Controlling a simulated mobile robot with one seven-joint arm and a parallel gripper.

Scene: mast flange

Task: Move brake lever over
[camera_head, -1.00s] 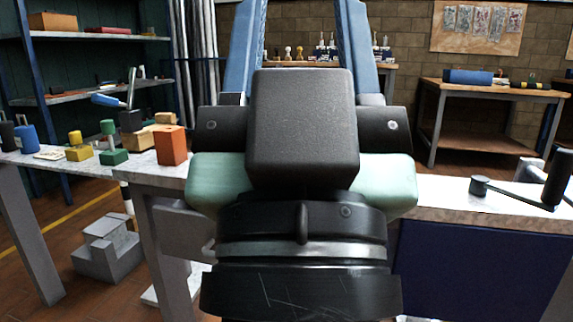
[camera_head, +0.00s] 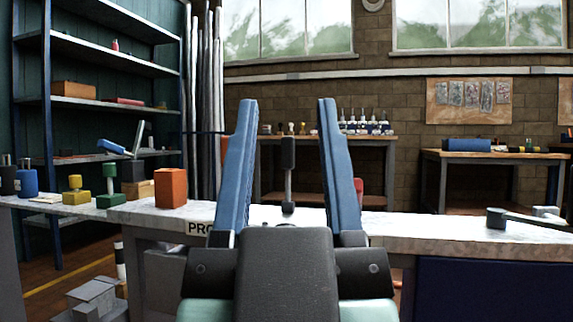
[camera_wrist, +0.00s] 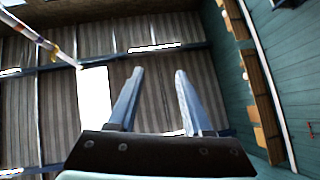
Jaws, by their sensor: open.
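An upright lever (camera_head: 288,184) with a black grip and grey rod stands at the bench, seen between my fingers in the head view. A black crank-like lever (camera_head: 525,218) lies at the right of the bench, cut off by the picture edge. Neither is labelled, so I cannot tell for certain which is the brake lever. My gripper (camera_head: 286,101) is open and empty, its blue fingers pointing up, nearer the camera than the upright lever. In the wrist view my gripper (camera_wrist: 159,71) is open towards the ceiling, with no lever visible.
The bench top (camera_head: 430,229) right of my gripper is mostly clear.

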